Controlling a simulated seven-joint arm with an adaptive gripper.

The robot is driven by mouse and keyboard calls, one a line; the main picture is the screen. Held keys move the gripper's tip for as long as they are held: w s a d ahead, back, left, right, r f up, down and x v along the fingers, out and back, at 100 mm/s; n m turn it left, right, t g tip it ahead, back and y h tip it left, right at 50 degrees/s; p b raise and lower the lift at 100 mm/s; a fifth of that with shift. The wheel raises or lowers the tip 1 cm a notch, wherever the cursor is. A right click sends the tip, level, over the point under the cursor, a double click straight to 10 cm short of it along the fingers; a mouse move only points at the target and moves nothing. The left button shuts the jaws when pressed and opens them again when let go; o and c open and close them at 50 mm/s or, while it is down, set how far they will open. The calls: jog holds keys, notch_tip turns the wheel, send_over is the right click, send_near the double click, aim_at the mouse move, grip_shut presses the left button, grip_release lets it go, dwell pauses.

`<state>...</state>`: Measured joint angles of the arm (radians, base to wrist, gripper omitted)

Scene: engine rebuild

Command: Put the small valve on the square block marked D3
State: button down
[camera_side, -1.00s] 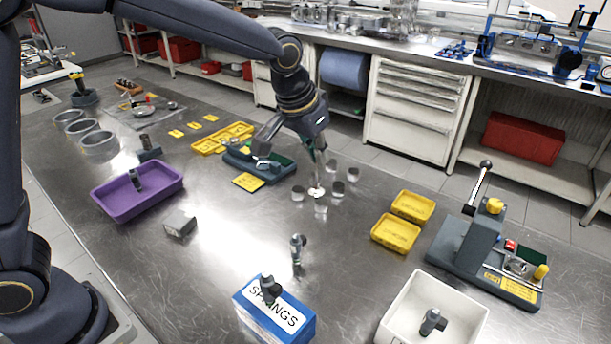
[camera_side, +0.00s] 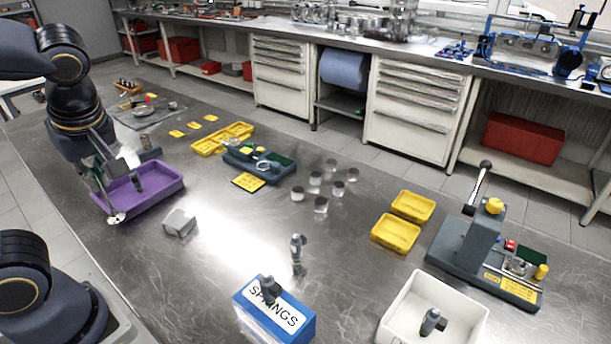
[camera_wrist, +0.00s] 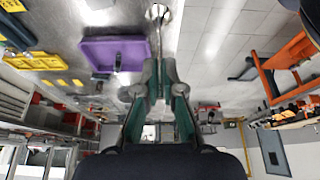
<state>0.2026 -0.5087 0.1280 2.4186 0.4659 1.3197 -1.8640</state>
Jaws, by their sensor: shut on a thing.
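My gripper (camera_side: 95,172) is at the left of the bench in the side view, above the near left end of the purple tray (camera_side: 165,192). It is shut on a small valve (camera_side: 116,217) with a thin stem and a round pale head hanging downward. The wrist view also shows the valve (camera_wrist: 157,14) sticking out from between the fingertips (camera_wrist: 160,75). A small grey block (camera_side: 180,222) lies on the bench to the right of the valve. I cannot read D3 on any block.
A dark part stands in the purple tray. Several metal cups (camera_side: 321,205) stand mid-bench. A dark green fixture (camera_side: 258,165), yellow trays (camera_side: 396,233), a blue SPRINGS box (camera_side: 275,310) and a white bin (camera_side: 455,330) are further right. Bench around the grey block is clear.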

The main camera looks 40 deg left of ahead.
jog(key=shift+s+a, duration=0.2)
jog(key=shift+w+a+f, duration=0.75)
jog(key=shift+w+f, duration=1.3)
jog(key=shift+w, duration=0.1)
jog(key=shift+w+a+f, duration=0.75)
jog(key=shift+w+f, duration=1.35)
jog(key=shift+w, duration=0.1)
jog(key=shift+w+a+f, duration=0.75)
jog(key=shift+w+f, duration=1.3)
jog(key=shift+w, duration=0.1)
jog(key=shift+f, duration=0.1)
jog(key=c, duration=1.3)
grip_release()
